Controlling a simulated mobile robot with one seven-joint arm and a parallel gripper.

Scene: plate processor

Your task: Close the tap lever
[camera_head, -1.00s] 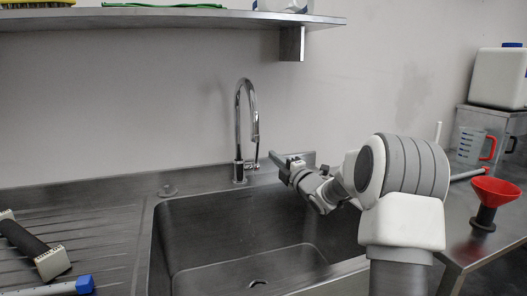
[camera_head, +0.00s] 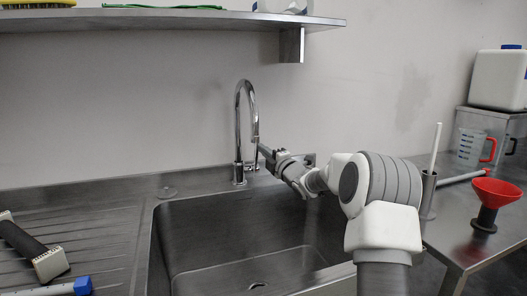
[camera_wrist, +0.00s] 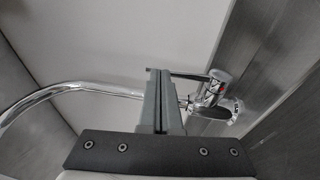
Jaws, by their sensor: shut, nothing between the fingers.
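The chrome tap (camera_head: 238,125) stands upright at the back edge of the sink, its curved spout arching over the basin. In the wrist view the tap body (camera_wrist: 214,92) is right of my fingers and the spout (camera_wrist: 60,88) curves away to the left. The thin dark tap lever (camera_wrist: 190,76) sticks out from the body towards my fingertips. My gripper (camera_head: 262,150) is shut and empty, just right of the tap. In the wrist view my gripper (camera_wrist: 158,72) is at the lever's free end; I cannot tell whether they touch. In the head view my gripper hides the lever.
The sink basin (camera_head: 215,235) below my arm is empty. A shelf (camera_head: 150,19) runs along the wall above. To the right stand a red funnel (camera_head: 495,190), a measuring jug (camera_head: 470,147) and a white canister (camera_head: 498,80). A dark-handled tool (camera_head: 22,245) lies on the left drainer.

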